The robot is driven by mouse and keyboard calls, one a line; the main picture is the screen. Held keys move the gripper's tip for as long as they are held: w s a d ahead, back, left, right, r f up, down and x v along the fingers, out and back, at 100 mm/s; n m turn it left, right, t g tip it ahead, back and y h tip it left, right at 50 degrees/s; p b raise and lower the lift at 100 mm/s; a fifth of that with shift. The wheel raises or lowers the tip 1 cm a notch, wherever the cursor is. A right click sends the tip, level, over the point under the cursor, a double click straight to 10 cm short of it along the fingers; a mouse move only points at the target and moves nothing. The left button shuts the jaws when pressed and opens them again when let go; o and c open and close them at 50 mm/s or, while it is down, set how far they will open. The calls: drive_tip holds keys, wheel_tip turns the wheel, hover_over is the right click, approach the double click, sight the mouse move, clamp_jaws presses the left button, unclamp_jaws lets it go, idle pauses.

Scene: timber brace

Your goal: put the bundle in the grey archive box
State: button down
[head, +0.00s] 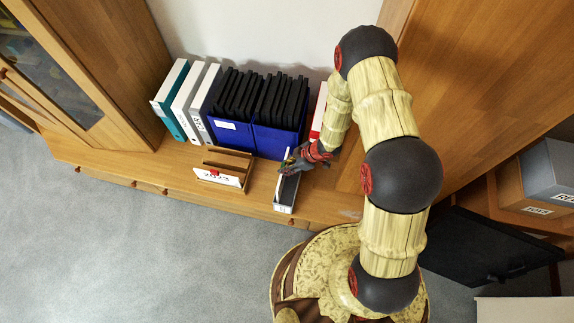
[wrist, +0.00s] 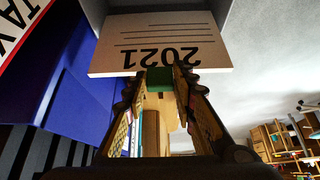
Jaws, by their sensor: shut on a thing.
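The bundle is a pale block with "2021" and several lines on its face, upside down in the wrist view (wrist: 165,40). My gripper (wrist: 160,82) is shut on a green part at the bundle's edge. In the head view my gripper (head: 291,163) is at a narrow grey-and-white item (head: 284,208) near the cabinet's front edge. I cannot tell there how much of that item is the bundle. A grey box (head: 545,165) with a partly cut-off label stands on the shelf at the far right, well away from my gripper.
A wooden rack (head: 230,155) with a "2023" card (head: 217,176) stands left of my gripper. Blue holders (head: 232,135) with black folders and several binders (head: 172,98) stand behind. A dark panel (head: 480,245) stands below.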

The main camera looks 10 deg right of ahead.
wheel_tip(320, 180, down, 7)
drive_tip(key=b, duration=0.3)
drive_tip(key=shift+r+b, duration=0.2)
drive_tip(key=shift+b, duration=0.2)
idle(0.8)
drive_tip(key=shift+h+p, duration=0.3)
drive_tip(key=shift+p, duration=0.35)
idle(0.5)
drive_tip(key=c, duration=1.4)
unclamp_jaws()
drive_tip(key=shift+o, duration=1.1)
drive_tip(key=shift+o, duration=1.4)
